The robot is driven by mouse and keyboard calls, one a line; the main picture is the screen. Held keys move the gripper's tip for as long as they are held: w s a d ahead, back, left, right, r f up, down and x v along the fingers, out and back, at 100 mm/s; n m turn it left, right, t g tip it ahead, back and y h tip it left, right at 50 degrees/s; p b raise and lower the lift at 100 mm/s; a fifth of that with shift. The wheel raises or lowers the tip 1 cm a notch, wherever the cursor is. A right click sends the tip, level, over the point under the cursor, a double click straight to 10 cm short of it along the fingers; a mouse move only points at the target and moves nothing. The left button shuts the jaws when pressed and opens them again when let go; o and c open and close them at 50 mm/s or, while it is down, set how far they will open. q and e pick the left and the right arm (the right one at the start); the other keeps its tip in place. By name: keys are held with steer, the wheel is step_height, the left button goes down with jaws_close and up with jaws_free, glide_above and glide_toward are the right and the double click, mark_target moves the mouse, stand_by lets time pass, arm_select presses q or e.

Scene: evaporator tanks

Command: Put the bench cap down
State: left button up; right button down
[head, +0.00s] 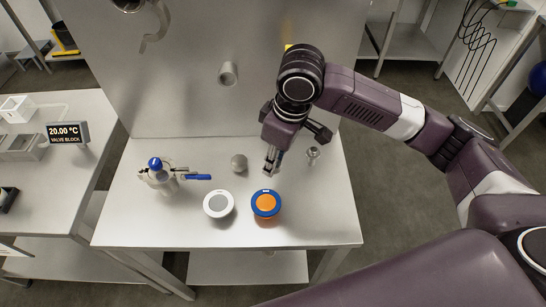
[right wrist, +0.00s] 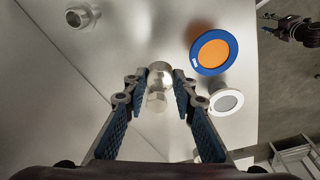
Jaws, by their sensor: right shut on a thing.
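The bench cap, a small shiny metal piece (right wrist: 160,76), is between the fingertips of my right gripper (right wrist: 160,88) in the right wrist view. The right gripper is shut on it. In the head view my right gripper (head: 271,163) points down over the bench (head: 150,227), and its fingers mostly hide the cap. A dark jointed part at the upper right of the right wrist view looks like my left gripper (right wrist: 294,29); its fingers are too unclear to tell their state. It does not show in the head view.
A grey cylinder (head: 239,162) stands left of my right gripper, and a metal fitting (head: 312,153) stands to its right. A blue-orange disc (head: 266,204) and a white-grey disc (head: 218,204) are in front. The bench's front right is clear.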

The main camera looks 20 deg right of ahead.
steer(key=w, duration=0.1)
steer(key=w+d+f, duration=0.1)
steer(key=w, duration=0.1)
steer(key=w+p, duration=0.1)
steer(key=shift+w+d+f, duration=0.15)
steer(key=shift+w+d, duration=0.05)
steer(key=shift+w, duration=0.2)
step_height(320, 180, down, 5)
steer(key=shift+f+p, duration=0.1)
steer(key=shift+p, duration=0.4)
steer(key=shift+w+f, duration=0.1)
steer(key=shift+f, duration=0.15)
steer(key=c, duration=1.6)
jaws_free()
steer(key=shift+f, duration=0.15)
